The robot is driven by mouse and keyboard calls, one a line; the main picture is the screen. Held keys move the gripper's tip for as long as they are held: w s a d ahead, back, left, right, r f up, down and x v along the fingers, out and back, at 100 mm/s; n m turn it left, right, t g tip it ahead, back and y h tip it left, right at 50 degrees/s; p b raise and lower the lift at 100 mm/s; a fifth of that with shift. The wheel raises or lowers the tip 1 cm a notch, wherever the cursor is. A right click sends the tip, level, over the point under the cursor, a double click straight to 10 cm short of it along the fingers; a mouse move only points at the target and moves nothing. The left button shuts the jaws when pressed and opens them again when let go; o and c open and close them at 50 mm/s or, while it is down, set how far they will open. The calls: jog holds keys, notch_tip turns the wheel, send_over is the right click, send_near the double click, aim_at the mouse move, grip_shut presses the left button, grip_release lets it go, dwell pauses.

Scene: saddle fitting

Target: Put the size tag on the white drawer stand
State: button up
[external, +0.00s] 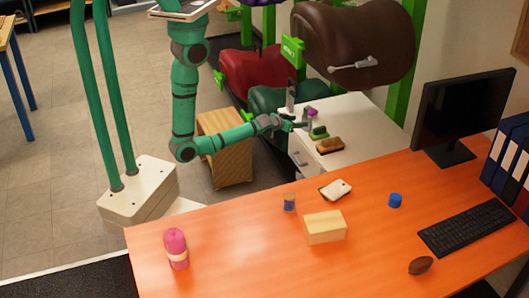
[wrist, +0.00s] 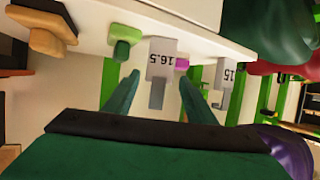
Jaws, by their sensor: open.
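The grey size tag marked 16.5 (wrist: 162,62) shows in the wrist view with its print upside down. Its wide part overlaps the edge of the white drawer stand (wrist: 205,42), and its narrow stem points down between my fingers. I cannot tell whether it rests fully on the top. My gripper (wrist: 158,85) is open, one finger on each side of the stem, with gaps visible. In the external view my gripper (external: 300,123) is at the left edge of the white drawer stand (external: 352,126); the tag is small and unclear there.
A green-topped brush (external: 318,133), a brown brush (external: 330,145) and a small purple item (external: 312,112) are on the stand. A second grey tag marked 15 (wrist: 228,76) is to the right in the wrist view. Saddles (external: 355,40) hang behind; the orange desk (external: 240,250) is in front.

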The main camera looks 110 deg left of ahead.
jog(key=shift+d, duration=0.1)
jog(key=w+d+r+m+t+h, duration=0.1)
jog(key=d+m+t+h, duration=0.15)
jog(key=d, duration=1.15)
jog(key=w+d+r+m+t+h, duration=0.15)
jog(key=d+m+t, duration=0.25)
jog(key=d, duration=1)
jog(key=s+d+r+m+t+h, duration=0.2)
jog(key=s+d+r, duration=0.4)
jog(key=d, duration=0.3)
jog(key=s+d+r+m+t+h, duration=0.2)
jog(key=s+d+r+m+h, duration=0.3)
jog(key=s+d+r+h, duration=0.1)
notch_tip(320, 180, up, 3)
jog(key=s+d, duration=0.1)
jog(key=d, duration=0.1)
jog(key=shift+d, duration=0.4)
